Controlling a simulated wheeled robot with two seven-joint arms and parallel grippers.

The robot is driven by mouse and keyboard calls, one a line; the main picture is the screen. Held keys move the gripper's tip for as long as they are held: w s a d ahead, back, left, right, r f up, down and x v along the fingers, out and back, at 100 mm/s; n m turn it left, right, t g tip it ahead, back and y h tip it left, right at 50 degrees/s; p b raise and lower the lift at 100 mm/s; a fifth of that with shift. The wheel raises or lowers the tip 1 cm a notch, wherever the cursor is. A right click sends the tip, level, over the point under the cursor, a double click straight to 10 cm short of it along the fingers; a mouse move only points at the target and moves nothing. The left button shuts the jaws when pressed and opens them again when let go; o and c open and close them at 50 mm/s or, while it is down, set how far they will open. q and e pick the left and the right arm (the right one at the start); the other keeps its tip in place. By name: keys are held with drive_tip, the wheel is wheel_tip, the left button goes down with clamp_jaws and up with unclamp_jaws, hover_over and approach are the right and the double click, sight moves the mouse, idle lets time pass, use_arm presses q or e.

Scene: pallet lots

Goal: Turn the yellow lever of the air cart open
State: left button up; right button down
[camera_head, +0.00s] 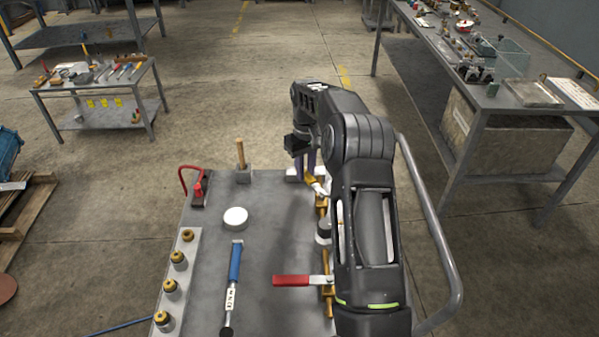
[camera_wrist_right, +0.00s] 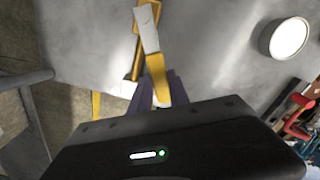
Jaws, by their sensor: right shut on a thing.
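The air cart (camera_head: 205,262) has a grey top with brass valve pipework along its right side. The yellow lever (camera_head: 310,180) is at the far right of the top, mostly hidden by my right arm. In the wrist view the yellow lever (camera_wrist_right: 157,75) joins a pale metal piece beside a brass pipe (camera_wrist_right: 136,62). My right gripper (camera_head: 309,166) is shut on the yellow lever; its purple fingers (camera_wrist_right: 153,95) sit around the lever's end. My left gripper is not in view.
A red lever (camera_head: 290,281) sticks out left from the nearer pipe.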

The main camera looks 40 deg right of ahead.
drive_tip(key=d+m, duration=0.2)
drive_tip(key=m, duration=0.1)
drive_tip(key=shift+s, duration=0.3)
drive_tip(key=shift+s+d+m, duration=0.35)
drive_tip(key=shift+d+m, duration=0.15)
drive_tip(key=shift+m, duration=0.3)
drive_tip(key=shift+s+d+m, duration=0.3)
drive_tip(key=shift+d+m, duration=0.2)
drive_tip(key=shift+m, duration=0.3)
drive_tip(key=c, duration=1.2)
unclamp_jaws()
drive_tip(key=shift+c, duration=0.2)
wheel_tip(320, 180, up, 8)
drive_tip(key=shift+b, duration=0.4)
drive_tip(key=shift+f, duration=0.1)
